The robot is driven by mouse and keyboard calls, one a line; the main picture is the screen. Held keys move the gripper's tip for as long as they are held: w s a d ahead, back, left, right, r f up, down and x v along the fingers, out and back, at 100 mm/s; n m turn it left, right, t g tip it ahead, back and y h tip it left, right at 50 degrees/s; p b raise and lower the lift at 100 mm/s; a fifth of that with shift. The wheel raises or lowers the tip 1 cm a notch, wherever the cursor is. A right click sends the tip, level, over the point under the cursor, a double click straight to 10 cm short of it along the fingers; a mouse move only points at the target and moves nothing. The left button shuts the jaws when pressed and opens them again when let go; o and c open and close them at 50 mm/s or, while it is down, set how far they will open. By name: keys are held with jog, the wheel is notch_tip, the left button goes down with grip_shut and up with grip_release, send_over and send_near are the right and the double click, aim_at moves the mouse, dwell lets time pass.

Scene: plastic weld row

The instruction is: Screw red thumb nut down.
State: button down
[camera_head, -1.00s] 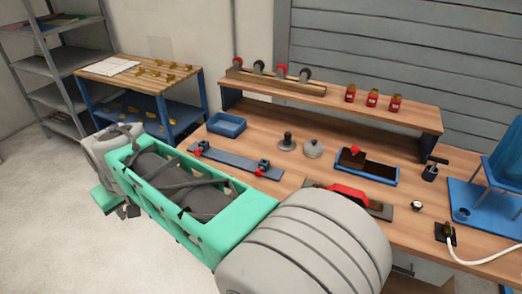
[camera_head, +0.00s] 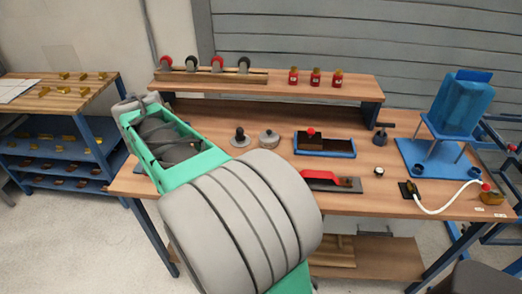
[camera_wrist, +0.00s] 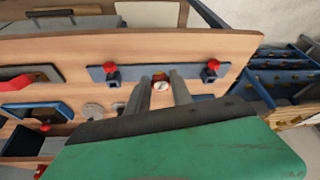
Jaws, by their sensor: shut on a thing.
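In the wrist view, two red thumb nuts sit on dark clamps along a blue-grey bar: the left red thumb nut (camera_wrist: 109,67) and the right red thumb nut (camera_wrist: 211,64). The bar (camera_wrist: 135,73) lies on the wooden bench. My gripper (camera_wrist: 162,82) has its grey fingers in front of the bar, between the two clamps. It is shut on a small round white-and-red thing (camera_wrist: 160,87), whose details are too small to read. Both nuts are apart from the fingers. In the head view my arm hides the bar and clamps.
A blue tray (camera_head: 325,155), a red-handled tool (camera_head: 325,177) and two grey round parts (camera_head: 268,138) stand on the bench. A raised shelf (camera_head: 270,87) runs along the back with red jars (camera_head: 315,77). A blue stand (camera_head: 430,155) is at the right.

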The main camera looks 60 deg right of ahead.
jog(key=s+d+f+m+g, duration=0.2)
jog(key=s+d+m+g, duration=0.3)
jog(key=s+d+m, duration=1.4)
jog(key=s+d+f+n+b, duration=0.1)
jog(key=s+f+n+b, duration=0.1)
jog(key=f, duration=0.1)
jog(key=s+d+f+n+b, duration=0.1)
jog(key=n, duration=0.1)
jog(key=shift+s+d+f, duration=0.3)
jog(key=shift+d, duration=0.05)
jog(key=shift+w+a, duration=0.15)
jog(key=shift+f+b, duration=0.1)
jog(key=shift+b, duration=0.25)
jog(key=shift+f+b, duration=0.5)
jog(key=shift+f, duration=0.05)
jog(key=shift+f+b, duration=0.4)
jog(key=shift+f, duration=0.05)
